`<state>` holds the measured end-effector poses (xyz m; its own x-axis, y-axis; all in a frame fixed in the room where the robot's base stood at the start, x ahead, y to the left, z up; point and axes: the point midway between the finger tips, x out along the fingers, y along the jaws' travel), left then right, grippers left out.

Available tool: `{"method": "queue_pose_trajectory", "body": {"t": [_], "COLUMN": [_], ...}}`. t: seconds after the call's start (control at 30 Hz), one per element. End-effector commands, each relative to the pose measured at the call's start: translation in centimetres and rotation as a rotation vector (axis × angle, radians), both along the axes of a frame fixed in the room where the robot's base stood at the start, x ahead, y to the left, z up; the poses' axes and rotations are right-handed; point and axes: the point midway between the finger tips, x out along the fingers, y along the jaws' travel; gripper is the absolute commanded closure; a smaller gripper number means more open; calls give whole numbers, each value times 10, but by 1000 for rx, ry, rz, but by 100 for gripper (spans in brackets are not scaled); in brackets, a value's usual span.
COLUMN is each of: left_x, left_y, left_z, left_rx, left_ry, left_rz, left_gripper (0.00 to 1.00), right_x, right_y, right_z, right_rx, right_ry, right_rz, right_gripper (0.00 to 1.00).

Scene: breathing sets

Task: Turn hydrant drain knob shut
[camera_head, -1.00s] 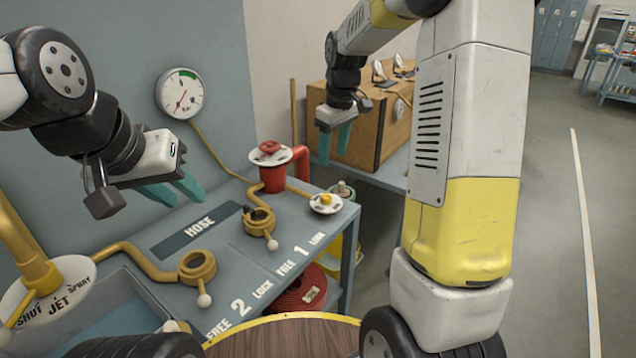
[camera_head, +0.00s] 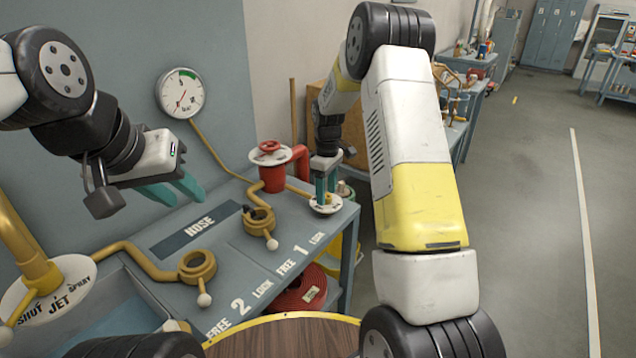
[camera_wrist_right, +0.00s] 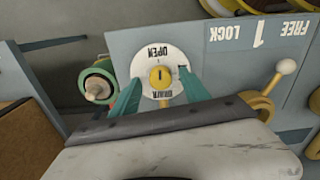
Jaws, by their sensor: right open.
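The hydrant drain knob is a small yellow knob on a round white dial plate (camera_head: 326,206) at the right end of the bench. In the right wrist view the yellow knob (camera_wrist_right: 159,76) sits at the dial's centre, with OPEN lettering on the plate. My right gripper (camera_head: 326,195) is open, pointing down over the dial, its teal fingers on either side of the knob. The wrist view shows gaps between the fingers and the knob. My left gripper (camera_head: 175,192) hangs empty over the left of the bench, its teal fingers apart.
A red hydrant pipe with a red handwheel (camera_head: 270,148) stands just left of the dial. Brass couplings (camera_head: 259,220) with lever knobs lie on the bench (camera_head: 225,265). A pressure gauge (camera_head: 180,92) is on the wall. A green-rimmed round thing (camera_wrist_right: 98,82) is beside the dial.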

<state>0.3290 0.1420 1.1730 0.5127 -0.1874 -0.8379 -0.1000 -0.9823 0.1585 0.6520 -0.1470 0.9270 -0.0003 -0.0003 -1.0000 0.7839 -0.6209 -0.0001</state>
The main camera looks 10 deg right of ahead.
Motion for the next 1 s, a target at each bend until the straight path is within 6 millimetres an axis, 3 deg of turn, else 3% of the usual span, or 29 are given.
{"method": "queue_pose_trajectory", "body": {"t": [0.3,0.6,1.0], "left_x": [0,0,0], "left_y": [0,0,0], "left_z": [0,0,0], "left_rx": [0,0,0], "left_ry": [0,0,0], "left_rz": [0,0,0], "left_gripper": [67,67,67], "right_x": [0,0,0], "right_y": [0,0,0], "right_z": [-5,-4,-4], "right_rx": [0,0,-1], "right_ry": [0,0,-1], "right_rz": [0,0,-67], "right_gripper": [46,100,100]}}
